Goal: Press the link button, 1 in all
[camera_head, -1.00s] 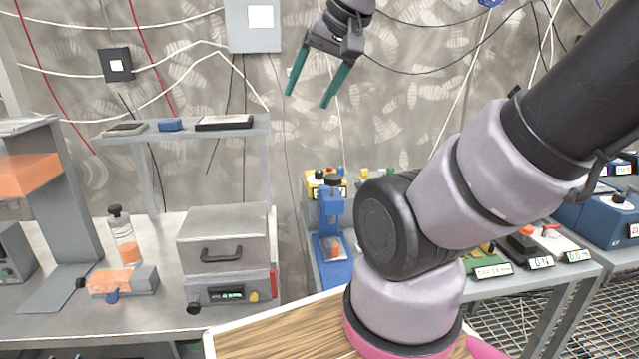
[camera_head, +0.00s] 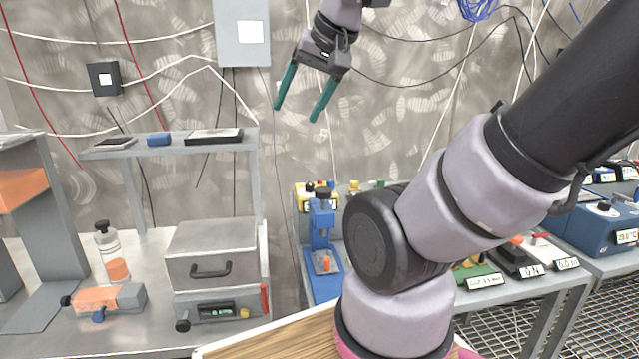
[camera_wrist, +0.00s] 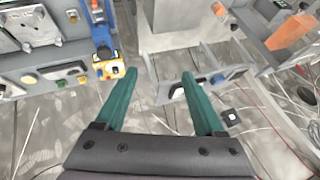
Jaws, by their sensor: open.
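My gripper (camera_head: 297,113) is open and empty, with two green fingers pointing down in front of the wall. In the wrist view its fingers (camera_wrist: 159,75) are spread apart with nothing between them. I cannot tell which control is the link button. A yellow box (camera_head: 303,203) with small knobs on top stands behind a blue press-like stand (camera_head: 321,250), below the gripper and apart from it. The yellow box also shows in the wrist view (camera_wrist: 108,68). A dark box with a red top part (camera_head: 515,258) sits on the right bench, partly behind my arm.
A grey oven-like box (camera_head: 212,250), a bottle (camera_head: 113,262) and an orange-grey device (camera_head: 105,299) stand on the left bench. A raised shelf (camera_head: 170,147) carries small items. A blue instrument (camera_head: 600,235) is at right. Cables cross the wall; the air around the gripper is free.

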